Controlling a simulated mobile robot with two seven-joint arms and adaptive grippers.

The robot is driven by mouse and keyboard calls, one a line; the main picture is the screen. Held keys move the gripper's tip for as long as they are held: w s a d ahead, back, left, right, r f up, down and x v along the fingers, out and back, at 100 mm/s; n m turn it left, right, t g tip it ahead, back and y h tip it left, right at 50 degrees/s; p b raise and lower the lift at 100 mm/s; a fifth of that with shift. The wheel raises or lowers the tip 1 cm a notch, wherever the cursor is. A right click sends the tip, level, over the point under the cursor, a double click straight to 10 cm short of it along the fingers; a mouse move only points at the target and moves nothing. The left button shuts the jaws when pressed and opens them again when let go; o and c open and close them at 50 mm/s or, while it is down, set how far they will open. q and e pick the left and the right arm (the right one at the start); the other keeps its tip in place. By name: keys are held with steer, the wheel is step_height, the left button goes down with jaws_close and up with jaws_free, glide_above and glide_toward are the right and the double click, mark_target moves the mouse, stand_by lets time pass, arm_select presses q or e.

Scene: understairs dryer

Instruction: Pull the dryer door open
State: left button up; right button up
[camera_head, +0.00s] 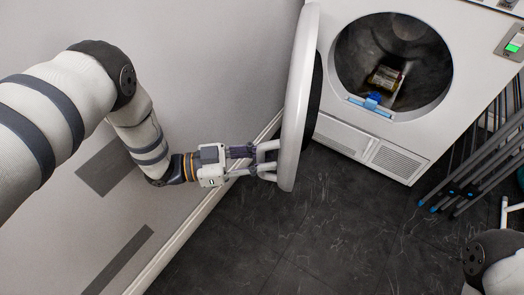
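The white dryer (365,150) stands at the upper right with its round drum opening in view. Its round door (297,95) is swung wide open to the left and shows nearly edge-on. My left gripper (270,160) is at the lower left part of the door, its fingers at the door's outer side and rim. I cannot tell whether the fingers are closed on the door or only touch it. Part of my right arm shows at the lower right corner, but its gripper is out of view.
A jar-like item (385,78) lies inside the drum, with a blue latch piece (372,101) at the opening's lower rim. A folded rack with grey bars (478,165) stands right of the dryer. The grey wall (215,60) is close on the left. The dark floor (310,235) in front is clear.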

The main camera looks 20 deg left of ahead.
arm_select(q)
step_height(320, 180, up, 9)
steer(key=shift+s+f, duration=0.1)
steer(key=shift+f, duration=0.1)
